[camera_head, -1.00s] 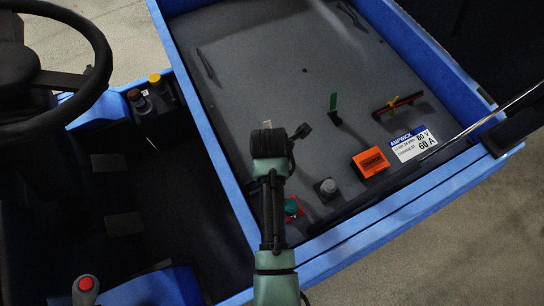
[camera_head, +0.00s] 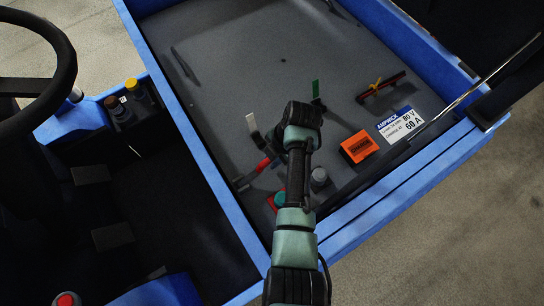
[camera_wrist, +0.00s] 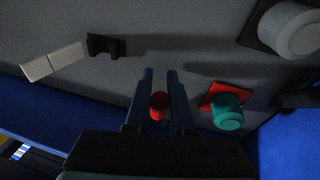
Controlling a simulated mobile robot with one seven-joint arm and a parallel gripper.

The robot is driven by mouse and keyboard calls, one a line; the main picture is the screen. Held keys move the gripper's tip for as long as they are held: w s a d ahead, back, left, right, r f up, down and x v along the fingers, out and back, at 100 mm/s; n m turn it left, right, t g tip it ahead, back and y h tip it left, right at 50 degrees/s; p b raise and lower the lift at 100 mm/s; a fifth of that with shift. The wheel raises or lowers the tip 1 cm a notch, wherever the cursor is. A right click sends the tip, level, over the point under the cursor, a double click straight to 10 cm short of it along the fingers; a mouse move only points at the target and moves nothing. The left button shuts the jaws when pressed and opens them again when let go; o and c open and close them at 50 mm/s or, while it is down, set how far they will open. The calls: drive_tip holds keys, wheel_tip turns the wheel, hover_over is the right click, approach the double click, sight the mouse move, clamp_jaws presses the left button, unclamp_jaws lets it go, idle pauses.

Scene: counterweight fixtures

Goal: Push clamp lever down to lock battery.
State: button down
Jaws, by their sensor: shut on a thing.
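The clamp lever (camera_head: 264,164) shows as a red handle with a grey lower part, slanting low over the grey deck beside my arm in the head view. In the wrist view the red lever (camera_wrist: 160,106) lies between the two dark fingers of my gripper (camera_wrist: 159,74). My gripper is shut on it. No separate battery can be made out.
A teal knob on a red base (camera_wrist: 227,110) and a grey knob (camera_wrist: 289,28) stand close to the right. A white tab lever (camera_head: 252,122) is to the left. An orange box (camera_head: 359,146) and a blue rim (camera_head: 189,135) are nearby.

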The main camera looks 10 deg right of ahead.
drive_tip(key=c, duration=0.8)
unclamp_jaws()
drive_tip(key=shift+o, duration=0.2)
drive_tip(key=b+v, duration=0.1)
drive_tip(key=v, duration=1.2)
